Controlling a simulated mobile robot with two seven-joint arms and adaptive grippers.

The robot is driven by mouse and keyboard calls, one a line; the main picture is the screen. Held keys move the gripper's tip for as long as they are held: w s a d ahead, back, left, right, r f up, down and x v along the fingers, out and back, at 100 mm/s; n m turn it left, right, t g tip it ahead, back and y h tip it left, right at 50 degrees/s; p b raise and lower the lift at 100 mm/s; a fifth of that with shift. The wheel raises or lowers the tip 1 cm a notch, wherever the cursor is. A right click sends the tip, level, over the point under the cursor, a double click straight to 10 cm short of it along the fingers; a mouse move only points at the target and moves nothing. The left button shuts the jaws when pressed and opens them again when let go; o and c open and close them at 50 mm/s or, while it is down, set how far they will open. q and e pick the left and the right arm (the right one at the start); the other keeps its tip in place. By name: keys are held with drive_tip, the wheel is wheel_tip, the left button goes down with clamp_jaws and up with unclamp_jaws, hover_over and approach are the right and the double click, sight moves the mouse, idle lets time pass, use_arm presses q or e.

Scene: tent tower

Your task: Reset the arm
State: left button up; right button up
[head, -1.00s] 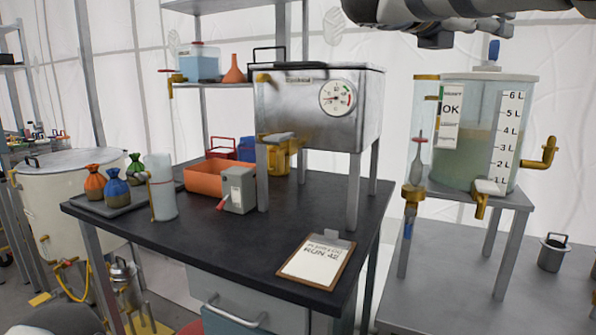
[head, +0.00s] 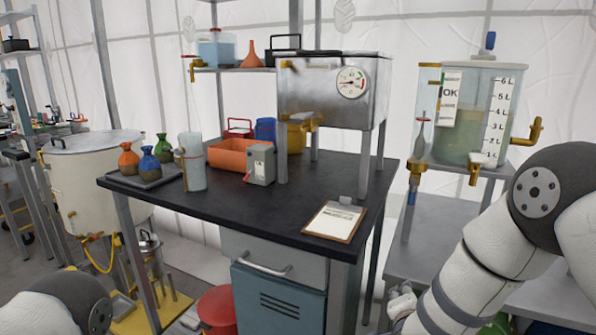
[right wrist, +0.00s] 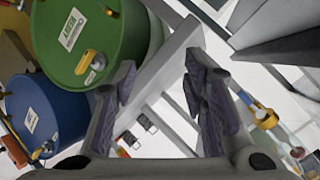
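My right arm (head: 470,270) comes in at the lower right of the head view, bent downward beside the black-topped bench. My right gripper (head: 402,303) shows small and partly hidden at its lower end. In the right wrist view the right gripper (right wrist: 160,92) has its two dark ridged fingers spread apart, with nothing between them. Part of my left arm (head: 55,305) shows at the bottom left corner of the head view. Its gripper is out of the picture.
The bench (head: 330,178) holds a clipboard (head: 335,221), an orange bin (head: 240,153) and a metal tank (head: 330,95). A graduated tank (head: 480,115) stands on the right. A green drum (right wrist: 95,35) and a blue drum (right wrist: 50,105) lie near the right gripper in its wrist view.

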drive_tip(key=s+f+n+g+y, duration=0.2)
drive_tip(key=s+f+n+g, duration=0.3)
drive_tip(key=s+f, duration=0.8)
drive_tip(key=s+f+n+g+y, duration=0.2)
drive_tip(key=s+n+g, duration=0.7)
drive_tip(key=s, duration=2.7)
drive_tip(key=shift+a+f+p, duration=0.15)
drive_tip(key=shift+f+p, duration=0.15)
drive_tip(key=shift+f, duration=0.1)
drive_tip(key=shift+w, duration=0.1)
